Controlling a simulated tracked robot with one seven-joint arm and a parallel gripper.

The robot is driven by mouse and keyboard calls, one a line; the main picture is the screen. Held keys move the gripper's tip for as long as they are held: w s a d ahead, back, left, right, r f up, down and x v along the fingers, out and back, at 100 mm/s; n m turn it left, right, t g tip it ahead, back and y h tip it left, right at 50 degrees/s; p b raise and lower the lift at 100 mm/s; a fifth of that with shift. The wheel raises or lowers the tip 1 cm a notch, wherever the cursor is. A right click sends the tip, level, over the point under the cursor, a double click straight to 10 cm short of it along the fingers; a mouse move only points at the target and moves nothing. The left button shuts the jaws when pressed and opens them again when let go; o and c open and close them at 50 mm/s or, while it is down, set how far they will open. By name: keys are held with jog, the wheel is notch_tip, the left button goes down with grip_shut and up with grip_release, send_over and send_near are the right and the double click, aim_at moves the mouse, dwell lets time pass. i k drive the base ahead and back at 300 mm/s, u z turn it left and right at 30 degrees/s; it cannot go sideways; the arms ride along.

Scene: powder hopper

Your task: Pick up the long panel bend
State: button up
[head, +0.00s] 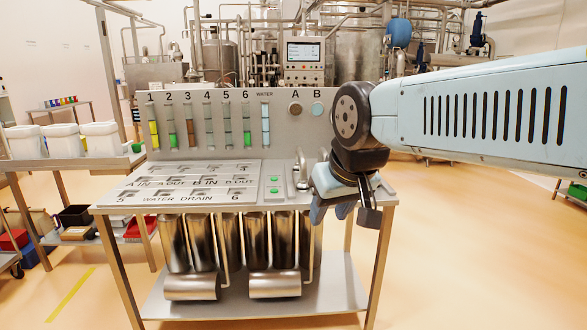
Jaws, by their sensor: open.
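A steel bench (186,208) carries a sloped panel of labelled ports. On the bench's right side, bent metal tubes (301,168) show just left of my gripper. One of them may be the long panel bend, but I cannot tell which from this view. My gripper (333,214) is open, pointing down over the bench's right front corner. It is close to the tubes and hides part of that corner. Whether it touches them is unclear. No object shows between its fingers.
An upright back panel (225,110) with coloured sight tubes and knobs stands behind the ports. Metal cylinders (200,245) hang below the bench. White bins (62,140) stand on a left-hand table. The floor at right (480,250) is clear.

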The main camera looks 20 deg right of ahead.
aim_at(301, 166)
jog(key=u, duration=0.05)
jog(key=i, duration=1)
jog(key=z, duration=0.05)
